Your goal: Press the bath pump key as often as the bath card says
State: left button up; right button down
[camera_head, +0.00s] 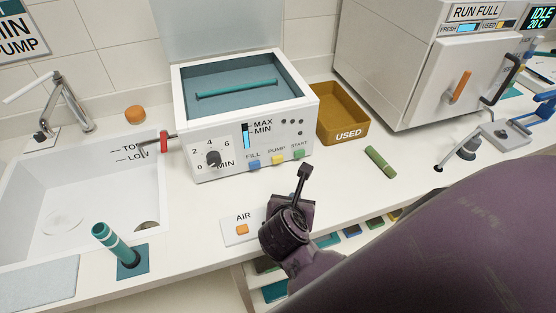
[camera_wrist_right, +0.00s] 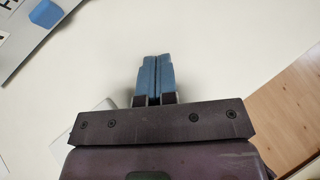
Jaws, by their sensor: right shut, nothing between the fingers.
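The bath (camera_head: 186,120) is a white box with an open top, a teal inside and a teal rod lying in it. On its front are a blue FILL key (camera_head: 254,164), a yellow PUMP key (camera_head: 278,160) and a green START key (camera_head: 299,155). A card (camera_head: 22,35) at the top left is cut off; "MIN" and "PUMP" can be read. My right gripper (camera_head: 304,169) is shut and empty, in front of and below the keys, apart from them. In the right wrist view its blue fingers (camera_wrist_right: 156,73) are together above the white counter. My left gripper is not in view.
An AIR plate with an orange button (camera_head: 242,229) lies beside my right gripper. A brown USED tray (camera_head: 342,118) stands right of the bath, and a green tube (camera_head: 380,161) lies on the counter. A sink (camera_head: 75,200) and a teal-striped tube (camera_head: 117,243) are at left.

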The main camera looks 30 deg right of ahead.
aim_at(282, 183)
jog(key=shift+w, duration=0.1)
jog(key=w, duration=0.2)
jog(key=w+d, duration=0.1)
jog(key=w, duration=0.3)
jog(key=shift+w+d+b, duration=0.3)
jog(key=shift+b, duration=0.1)
jog(key=shift+w+d, duration=0.2)
jog(key=shift+w, duration=0.75)
jog(key=shift+w, duration=0.15)
dwell(1.1)
jog(key=shift+w+d, duration=0.1)
jog(key=shift+w, duration=0.15)
jog(key=shift+w+d, duration=0.15)
jog(key=shift+w, duration=0.3)
dwell(0.9)
jog(key=shift+s, duration=0.2)
jog(key=shift+s+a+p, duration=0.25)
jog(key=shift+s+p, duration=0.1)
jog(key=shift+s, duration=0.35)
